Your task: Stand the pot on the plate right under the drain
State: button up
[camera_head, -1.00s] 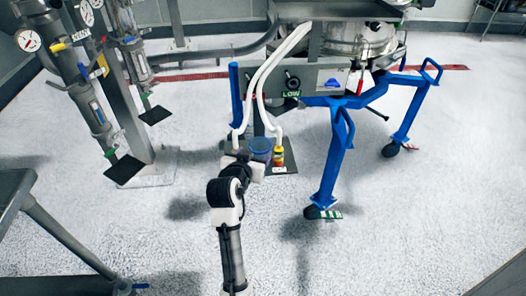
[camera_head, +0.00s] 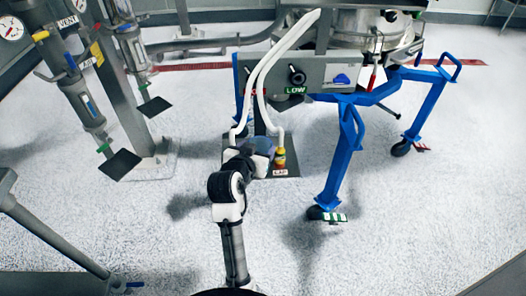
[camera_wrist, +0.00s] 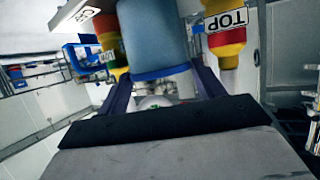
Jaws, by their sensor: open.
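The blue pot (camera_head: 264,146) stands low by the dark plate (camera_head: 292,160) on the floor, below the sifter's grey panel. My gripper (camera_head: 251,155) is at the pot and hides part of it, so I cannot tell exactly how it rests on the plate. In the wrist view the pot (camera_wrist: 153,35) fills the upper middle, between or just beyond the dark fingers of my open gripper (camera_wrist: 163,88). I cannot tell whether the fingers touch it. The drain cannot be made out clearly.
A yellow-and-red container (camera_head: 280,158) stands close right of the pot; the wrist view shows similar containers (camera_wrist: 226,40) on both sides. White hoses (camera_head: 262,105) hang down beside it. A blue sifter leg (camera_head: 340,160) stands to the right. The floor in front is clear.

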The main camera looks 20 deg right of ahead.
jog(key=shift+w+d+f, duration=0.2)
jog(key=shift+w, duration=0.1)
jog(key=shift+s+r, duration=0.1)
jog(key=shift+c, duration=0.9)
jog(key=c, duration=0.8)
notch_tip(320, 180, up, 20)
jog(key=shift+p, duration=0.7)
jog(key=shift+c, duration=0.2)
